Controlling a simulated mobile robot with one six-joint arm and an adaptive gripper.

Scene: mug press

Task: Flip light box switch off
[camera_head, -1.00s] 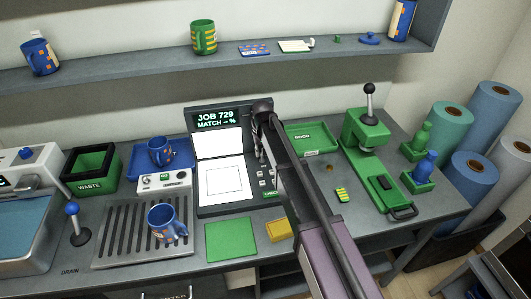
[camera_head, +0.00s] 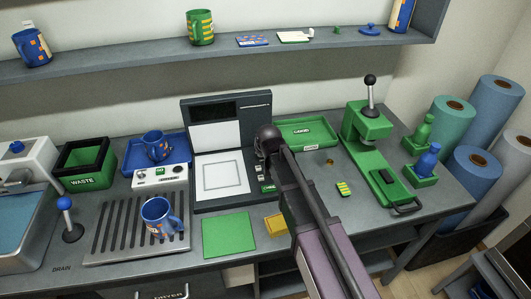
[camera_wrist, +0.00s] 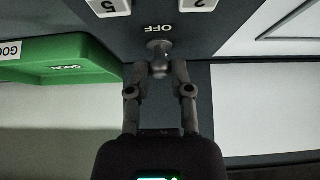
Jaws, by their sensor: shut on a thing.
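The light box (camera_head: 184,125) stands open on the bench, with a dark display strip and two plain, unlit white panels. In the wrist view, its switch (camera_wrist: 159,47) is a small grey toggle with a round end, beside the printed word OFF. My gripper (camera_wrist: 158,74) is shut on the toggle's round end, with one finger on each side. In the head view my arm reaches to the right side of the light box, and my wrist hides the switch and fingertips.
A green tray (camera_head: 290,145) sits right of the light box, and a green press (camera_head: 366,123) stands beyond it. Blue mugs (camera_head: 158,219) and a white control box (camera_head: 172,174) are to the left. A green pad (camera_head: 229,235) and yellow block (camera_head: 275,225) lie in front.

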